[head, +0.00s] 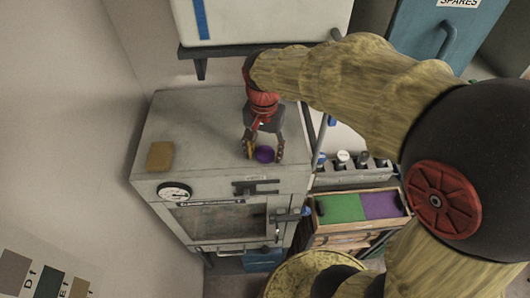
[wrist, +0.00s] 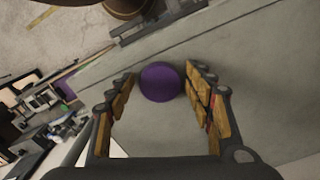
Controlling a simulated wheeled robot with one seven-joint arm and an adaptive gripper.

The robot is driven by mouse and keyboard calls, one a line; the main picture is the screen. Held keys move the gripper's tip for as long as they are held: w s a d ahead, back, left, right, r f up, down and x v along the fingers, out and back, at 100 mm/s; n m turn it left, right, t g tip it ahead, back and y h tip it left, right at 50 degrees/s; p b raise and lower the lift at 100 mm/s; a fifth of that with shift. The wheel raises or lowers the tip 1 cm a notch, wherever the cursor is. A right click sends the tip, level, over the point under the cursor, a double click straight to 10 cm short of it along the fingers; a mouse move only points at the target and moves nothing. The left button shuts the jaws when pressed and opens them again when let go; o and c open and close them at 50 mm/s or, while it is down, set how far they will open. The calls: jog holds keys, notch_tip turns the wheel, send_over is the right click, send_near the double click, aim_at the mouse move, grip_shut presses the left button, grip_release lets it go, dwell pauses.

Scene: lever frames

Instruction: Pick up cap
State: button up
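The cap is a purple round piece (head: 264,154) on top of the grey oven-like cabinet (head: 205,125), near its right side. In the wrist view the purple cap (wrist: 159,82) lies between the tips of my fingers, nearer the right finger. My gripper (head: 263,156) points down over the cabinet top with its fingers spread on both sides of the cap. In the wrist view my gripper (wrist: 160,90) is open, with a gap at the left finger; whether the right finger touches the cap is unclear.
A tan square block (head: 160,156) lies on the cabinet's left part. A white box (head: 262,20) on a bracketed shelf hangs above the back. To the right are a rack of bottles (head: 350,170) and a tray with green and purple sections (head: 358,207). The cabinet's middle is clear.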

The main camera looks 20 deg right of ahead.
jog(key=c, duration=0.6)
jog(key=shift+c, duration=0.2)
jog(key=shift+r, duration=0.1)
